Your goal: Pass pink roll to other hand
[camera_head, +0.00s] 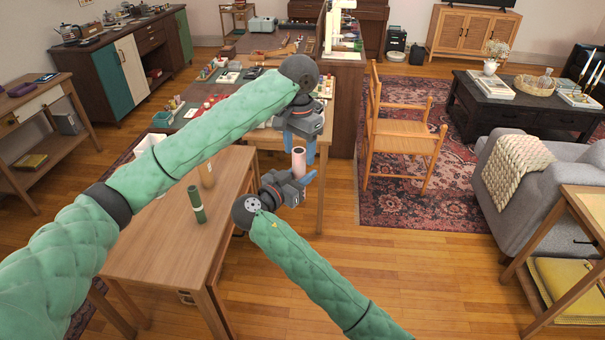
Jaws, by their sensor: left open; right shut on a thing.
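The pink roll (299,160) stands upright in mid-air, just past the right edge of the wooden table. My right gripper (308,179), its arm coming from the lower right, is shut on the roll's lower part. My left gripper (309,150), its arm coming from the left, is just above and behind the roll with its blue fingers pointing down. It is open, and its fingers are close to the roll's upper end. I cannot tell whether they touch it.
The wooden table (150,250) carries a dark green roll (197,206) and a tan roll (207,174), with its front half clear. A cluttered worktable stands behind. A wooden chair (400,135) is to the right on a patterned rug (410,205), near a grey sofa (520,195).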

